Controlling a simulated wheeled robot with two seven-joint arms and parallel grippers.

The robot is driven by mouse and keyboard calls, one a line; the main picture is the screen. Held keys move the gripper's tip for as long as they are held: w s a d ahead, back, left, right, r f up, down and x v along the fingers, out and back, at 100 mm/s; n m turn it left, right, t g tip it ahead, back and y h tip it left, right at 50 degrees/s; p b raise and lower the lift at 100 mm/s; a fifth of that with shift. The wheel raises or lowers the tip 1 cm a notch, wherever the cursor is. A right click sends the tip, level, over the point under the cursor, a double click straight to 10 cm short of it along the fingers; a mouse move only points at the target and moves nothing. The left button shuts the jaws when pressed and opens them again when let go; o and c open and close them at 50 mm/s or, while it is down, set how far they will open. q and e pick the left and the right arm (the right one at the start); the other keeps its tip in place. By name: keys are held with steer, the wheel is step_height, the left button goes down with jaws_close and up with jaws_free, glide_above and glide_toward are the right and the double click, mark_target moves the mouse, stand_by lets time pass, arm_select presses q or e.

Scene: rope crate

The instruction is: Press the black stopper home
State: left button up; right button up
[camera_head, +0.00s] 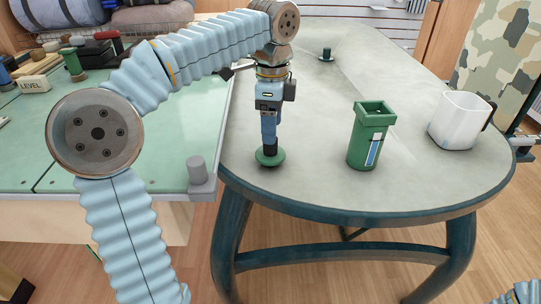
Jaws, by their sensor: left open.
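The black stopper (326,55), a small dark disc with an upright knob, stands alone toward the back of the oval table. A green container (366,145) with a square open-looking rim and a blue-and-white label stands upright right of the middle. My left gripper (270,149) points straight down at the table's left side, right over a round green disc (270,158). The gripper is open; its fingertips hide the disc's middle, and I cannot tell whether they touch it.
A white mug (458,121) with a dark handle stands on the right of the oval table (315,180). A green-topped workbench (130,160) with tools and a "LEVEL" block (34,85) adjoins on the left.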

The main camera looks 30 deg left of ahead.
arm_select(q)
steer(key=shift+f, duration=0.1)
step_height(320, 180, down, 5)
steer(key=shift+a+f+b, duration=0.1)
steer(key=shift+b, duration=0.3)
stand_by(0.3)
jaws_close()
steer(key=shift+r, duration=0.55)
step_height(320, 180, up, 3)
steer(key=shift+f+p, duration=0.15)
steer(key=shift+p, duration=0.25)
steer(key=s+d+r+p, duration=0.2)
steer(key=s+d+r, duration=0.1)
steer(key=d+r, duration=0.6)
steer(key=d, duration=0.4)
steer(key=shift+d+r, duration=0.15)
steer(key=shift+d, duration=0.2)
